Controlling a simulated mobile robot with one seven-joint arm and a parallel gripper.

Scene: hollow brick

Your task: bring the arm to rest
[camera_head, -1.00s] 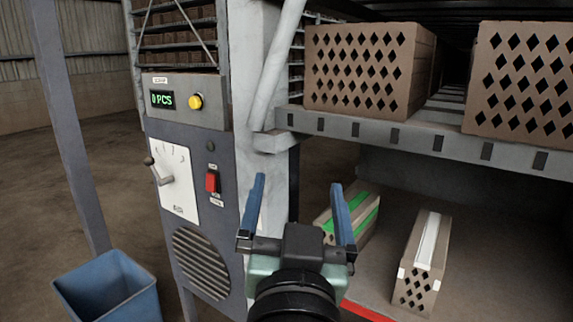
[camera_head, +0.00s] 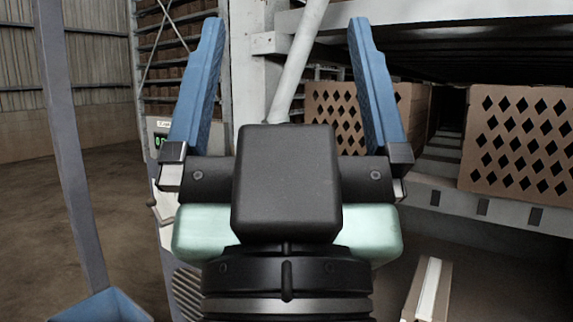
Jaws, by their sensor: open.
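My gripper (camera_head: 287,35) is large in the middle of the head view, close to the camera. Its two blue fingers point up and stand wide apart. Nothing is between them, so it is open and empty. It hides most of the grey control panel (camera_head: 160,128) and part of the left hollow brick (camera_head: 330,108) behind it.
Hollow bricks with diamond holes, one on the right (camera_head: 520,140), sit on a grey metal shelf (camera_head: 463,203). A brick with a white strip (camera_head: 428,288) stands below. Open floor lies left.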

